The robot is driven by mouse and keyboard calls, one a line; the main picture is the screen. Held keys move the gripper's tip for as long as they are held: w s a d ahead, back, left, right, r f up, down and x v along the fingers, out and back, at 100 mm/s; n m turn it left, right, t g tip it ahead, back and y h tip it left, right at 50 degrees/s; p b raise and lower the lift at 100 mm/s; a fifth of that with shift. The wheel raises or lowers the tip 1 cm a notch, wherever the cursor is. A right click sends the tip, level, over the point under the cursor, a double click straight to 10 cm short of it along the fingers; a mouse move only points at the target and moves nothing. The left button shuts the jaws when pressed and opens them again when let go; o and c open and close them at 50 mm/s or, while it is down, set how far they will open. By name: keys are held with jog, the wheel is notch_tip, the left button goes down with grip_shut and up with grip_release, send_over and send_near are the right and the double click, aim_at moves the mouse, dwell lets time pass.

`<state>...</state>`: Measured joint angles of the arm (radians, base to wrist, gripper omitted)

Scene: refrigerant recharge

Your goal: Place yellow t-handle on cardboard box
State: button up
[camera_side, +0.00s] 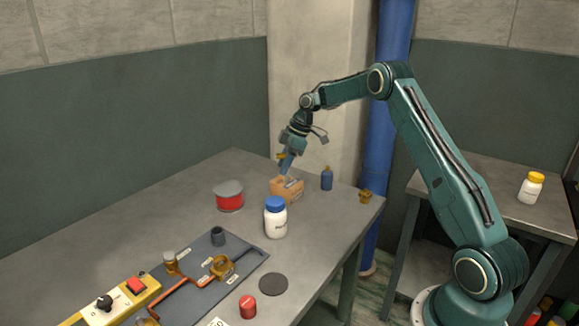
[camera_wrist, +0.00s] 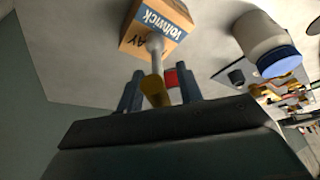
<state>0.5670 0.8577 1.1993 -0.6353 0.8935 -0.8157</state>
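The cardboard box (camera_side: 284,193) sits on the grey table; in the wrist view its printed side (camera_wrist: 166,22) shows beyond the fingers. The yellow T-handle (camera_wrist: 154,90) has a grey shaft that reaches toward the box. In the side view its yellow part (camera_side: 280,156) shows beside my gripper (camera_side: 286,168), above the box. My gripper's two fingers (camera_wrist: 160,88) stand on either side of the T-handle, with a visible gap at the right one. The fingers look open. Whether the shaft's end touches the box is unclear.
A white bottle with a blue lid (camera_side: 275,220), a red tin (camera_side: 229,198) and a small blue bottle (camera_side: 326,180) stand around the box. A small brass part (camera_side: 366,196) lies near the right edge. The dark manifold board (camera_side: 215,265) is at the front.

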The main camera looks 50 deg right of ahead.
jog(key=v, duration=1.2)
jog(key=shift+r, duration=0.15)
dwell(0.5)
jog(key=s+a+r+m, duration=0.2)
jog(key=s+a+r, duration=0.2)
jog(key=a, duration=0.3)
jog(key=s+a+r+m+t+h, duration=0.1)
jog(key=s+a+r, duration=0.35)
jog(key=a, duration=0.25)
jog(key=s+a+r+m, duration=0.2)
jog(key=s+a+r, duration=0.2)
jog(key=a, duration=0.3)
jog(key=s+a+f+m+h, duration=0.1)
jog(key=s+a+f+m, duration=0.1)
jog(key=s, duration=0.9)
jog(key=s+a+f+m+t+h, duration=0.1)
jog(key=s+f, duration=0.4)
jog(key=s, duration=0.6)
jog(key=shift+s+a+m, duration=0.2)
jog(key=shift+a+m, duration=0.3)
jog(key=shift+a, duration=0.4)
